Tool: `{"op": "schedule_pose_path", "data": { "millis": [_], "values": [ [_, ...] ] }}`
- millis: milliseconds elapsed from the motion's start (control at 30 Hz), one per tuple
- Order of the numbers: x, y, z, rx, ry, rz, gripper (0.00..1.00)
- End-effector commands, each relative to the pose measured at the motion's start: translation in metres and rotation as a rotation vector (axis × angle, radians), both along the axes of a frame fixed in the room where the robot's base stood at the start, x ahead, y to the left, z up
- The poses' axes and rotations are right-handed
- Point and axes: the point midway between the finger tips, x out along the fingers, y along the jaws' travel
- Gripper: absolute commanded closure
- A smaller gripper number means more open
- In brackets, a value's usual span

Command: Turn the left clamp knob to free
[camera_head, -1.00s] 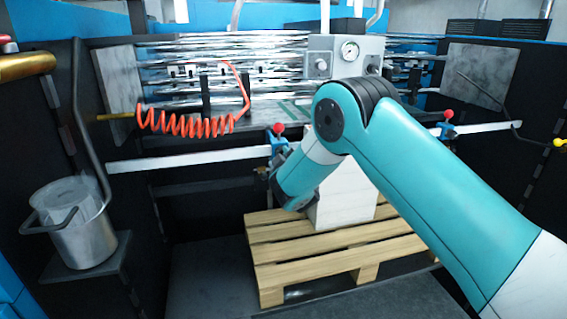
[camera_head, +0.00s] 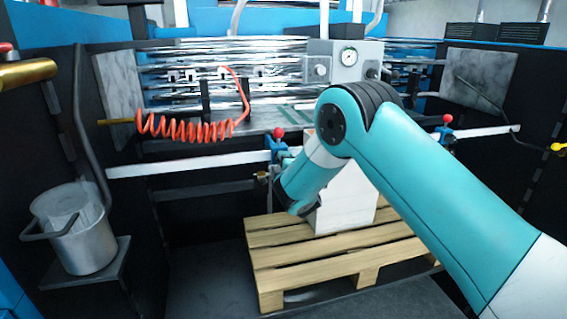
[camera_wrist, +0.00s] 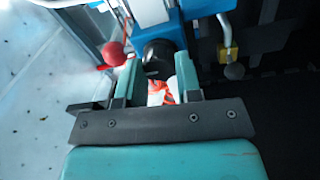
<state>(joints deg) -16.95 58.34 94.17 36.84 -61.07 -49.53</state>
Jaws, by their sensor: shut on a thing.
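The left clamp (camera_head: 277,149) is a blue block on the white rail, with a red ball (camera_head: 278,132) on top. In the wrist view its blue body (camera_wrist: 203,8) is at the top, with the red ball (camera_wrist: 113,53) to the left. My gripper (camera_wrist: 157,73) has its two teal fingers on either side of the black clamp knob (camera_wrist: 158,52) and is shut on it. A red and white piece (camera_wrist: 164,91) shows between the fingers, below the knob. In the head view my arm hides the knob and the gripper's fingers.
The right clamp (camera_head: 446,132) with its own red ball sits farther along the rail (camera_head: 190,163). A white block (camera_head: 345,200) stands on a wooden pallet (camera_head: 290,262) below. An orange coiled hose (camera_head: 190,128) hangs above left. A metal bucket (camera_head: 82,245) stands at left.

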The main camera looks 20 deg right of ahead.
Motion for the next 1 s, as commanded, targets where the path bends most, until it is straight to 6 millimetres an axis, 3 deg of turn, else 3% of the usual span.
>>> {"op": "schedule_pose_path", "data": {
  "millis": [367,400,500,833,1000],
  "values": [
    [0.000,0.000,0.000,-0.005,0.000,0.000,0.92],
    [0.000,0.000,0.000,-0.005,0.000,0.000,0.61],
    [0.000,0.000,0.000,-0.004,0.000,0.000,0.42],
    [-0.003,0.000,-0.002,-0.004,0.001,0.000,0.42],
    [-0.024,0.001,-0.007,-0.005,0.002,0.001,0.42]
  ]
}}
